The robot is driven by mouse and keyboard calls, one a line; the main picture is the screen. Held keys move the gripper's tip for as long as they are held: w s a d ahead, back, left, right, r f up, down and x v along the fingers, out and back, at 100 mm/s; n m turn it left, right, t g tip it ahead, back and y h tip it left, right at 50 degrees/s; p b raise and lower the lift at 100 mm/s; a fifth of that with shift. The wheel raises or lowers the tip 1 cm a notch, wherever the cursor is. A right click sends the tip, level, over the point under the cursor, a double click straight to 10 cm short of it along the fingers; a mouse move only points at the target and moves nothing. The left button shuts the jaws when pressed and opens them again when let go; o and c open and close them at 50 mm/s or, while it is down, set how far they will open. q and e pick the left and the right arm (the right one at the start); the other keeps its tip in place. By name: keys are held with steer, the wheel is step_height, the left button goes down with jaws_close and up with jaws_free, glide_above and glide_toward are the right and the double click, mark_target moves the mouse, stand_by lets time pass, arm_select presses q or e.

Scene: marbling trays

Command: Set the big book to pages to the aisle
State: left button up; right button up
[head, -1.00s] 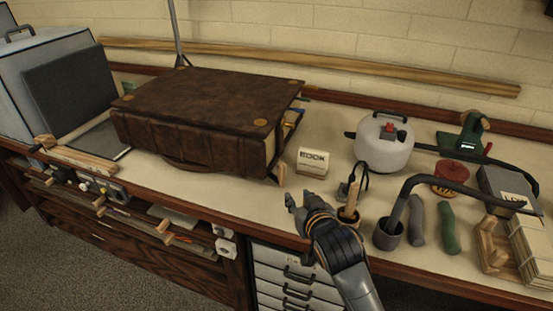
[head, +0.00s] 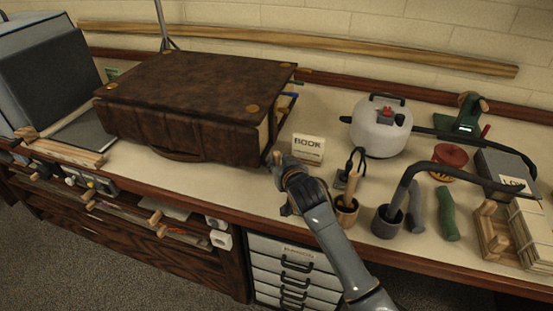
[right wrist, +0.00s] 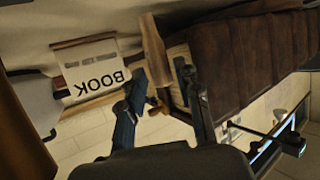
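The big book (head: 190,90) is a thick, dark brown leather volume with brass corner discs, lying flat on the bench. Its ribbed spine faces the front edge, and a strip of page edge shows at its right end. In the right wrist view the book (right wrist: 255,60) fills the upper right. My right gripper (head: 276,160) is at the book's front right corner. In the right wrist view its fingers (right wrist: 162,80) are apart, with a wooden piece (right wrist: 153,45) and the book's pale page edge beyond the gap. I cannot tell whether either finger touches the book. My left gripper is not in view.
A "BOOK" card (head: 308,149) stands right beside my right gripper. A wooden-handled tool in a cup (head: 347,208), a white kettle-like pot (head: 381,127) and a dark cup with a curved pipe (head: 387,221) are further right. A grey case (head: 50,70) stands left of the book.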

mark_target(278, 160)
steer(key=shift+x, duration=1.6)
jaws_close()
